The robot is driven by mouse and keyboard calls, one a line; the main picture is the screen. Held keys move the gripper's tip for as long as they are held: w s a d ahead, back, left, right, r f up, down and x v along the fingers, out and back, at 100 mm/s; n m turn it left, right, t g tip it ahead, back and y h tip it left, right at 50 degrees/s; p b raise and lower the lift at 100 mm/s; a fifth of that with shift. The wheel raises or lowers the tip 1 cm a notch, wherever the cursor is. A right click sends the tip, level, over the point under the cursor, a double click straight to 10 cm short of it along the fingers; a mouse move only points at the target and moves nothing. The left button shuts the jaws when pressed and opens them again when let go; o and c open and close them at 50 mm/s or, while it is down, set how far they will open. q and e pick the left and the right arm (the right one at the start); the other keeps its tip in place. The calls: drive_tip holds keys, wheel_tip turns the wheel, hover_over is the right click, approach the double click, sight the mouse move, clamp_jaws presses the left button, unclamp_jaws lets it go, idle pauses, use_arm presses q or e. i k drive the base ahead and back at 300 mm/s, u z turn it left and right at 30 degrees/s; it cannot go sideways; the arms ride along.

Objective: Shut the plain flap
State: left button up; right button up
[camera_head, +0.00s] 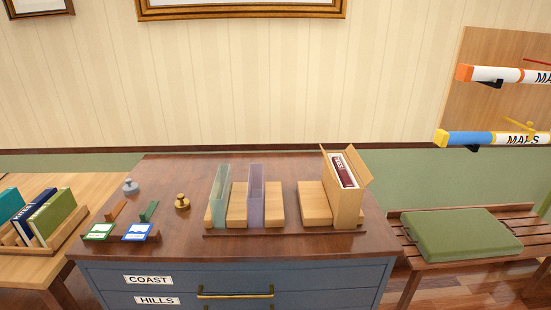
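A light wooden case (347,208) stands upright at the right of the cabinet top, in a wooden holder. A dark red book (344,171) with white page edges or lettering shows inside its open top. A plain wooden flap (358,166) stands open at the case's right side, leaning outward. Another thin wooden piece (326,161) rises at its left side; I cannot tell whether it is a second flap. Neither of my grippers shows in the head view.
A greenish clear case (220,195) and a purple clear case (255,195) stand left of the wooden one, with wooden blocks between. A brass weight (182,202), a grey weight (130,187) and label cards (140,232) lie further left. The cabinet's front right is clear.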

sight(329, 166)
drive_tip(key=z, duration=0.1)
drive_tip(key=i, duration=1.1)
drive_tip(key=z, duration=0.6)
